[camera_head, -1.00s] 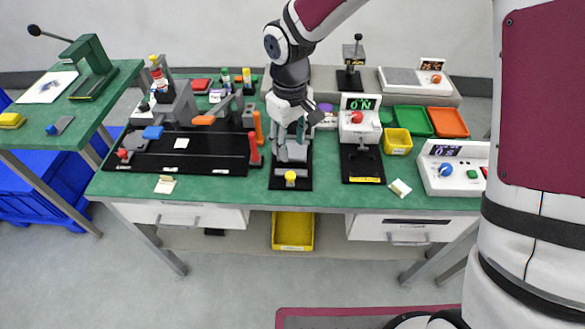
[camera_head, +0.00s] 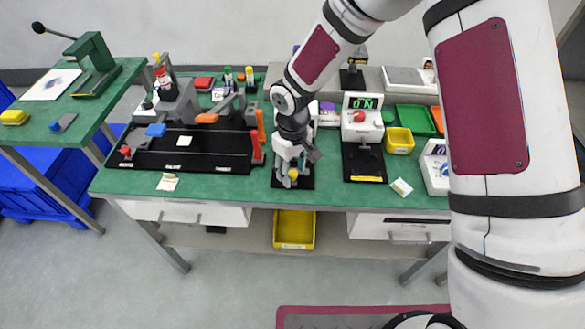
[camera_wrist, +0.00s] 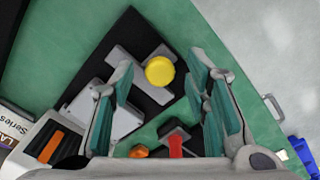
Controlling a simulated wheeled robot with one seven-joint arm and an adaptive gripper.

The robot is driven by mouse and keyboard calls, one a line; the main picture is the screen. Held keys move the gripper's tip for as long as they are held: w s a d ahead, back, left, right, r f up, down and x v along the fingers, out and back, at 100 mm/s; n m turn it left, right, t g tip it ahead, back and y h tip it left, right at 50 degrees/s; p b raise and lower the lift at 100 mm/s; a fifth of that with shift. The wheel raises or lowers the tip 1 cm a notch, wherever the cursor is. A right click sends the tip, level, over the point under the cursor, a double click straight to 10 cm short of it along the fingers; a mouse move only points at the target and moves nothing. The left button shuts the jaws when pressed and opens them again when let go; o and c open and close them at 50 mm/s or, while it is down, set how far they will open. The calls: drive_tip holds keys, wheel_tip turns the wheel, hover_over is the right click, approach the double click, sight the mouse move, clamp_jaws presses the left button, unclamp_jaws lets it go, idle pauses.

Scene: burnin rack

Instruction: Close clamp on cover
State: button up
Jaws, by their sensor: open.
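A black base plate (camera_wrist: 160,32) carries a pale grey block (camera_wrist: 116,118), which looks like the cover, and a grey bar (camera_wrist: 130,60) with a round yellow knob (camera_wrist: 160,70). The bar and knob look like the clamp. In the head view the yellow knob (camera_head: 294,174) is at the front of the plate (camera_head: 306,183). My gripper (camera_wrist: 164,72) is open, with its green-padded fingers on either side of the knob in the wrist view. I cannot tell whether a finger touches it. In the head view my gripper (camera_head: 292,178) hides most of the block and bar.
A long black fixture board (camera_head: 205,160) with an orange upright handle (camera_head: 260,125) and a red post (camera_head: 256,146) stands close on the left. The green table front (camera_head: 330,200) is clear.

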clamp_jaws()
drive_tip(key=shift+w+d+f+b, duration=0.1)
drive_tip(key=shift+w+b, duration=1)
drive_tip(key=shift+w, duration=1)
unclamp_jaws()
drive_tip(key=shift+r, duration=0.25)
wheel_tip(320, 180, up, 12)
drive_tip(key=shift+f, duration=0.15)
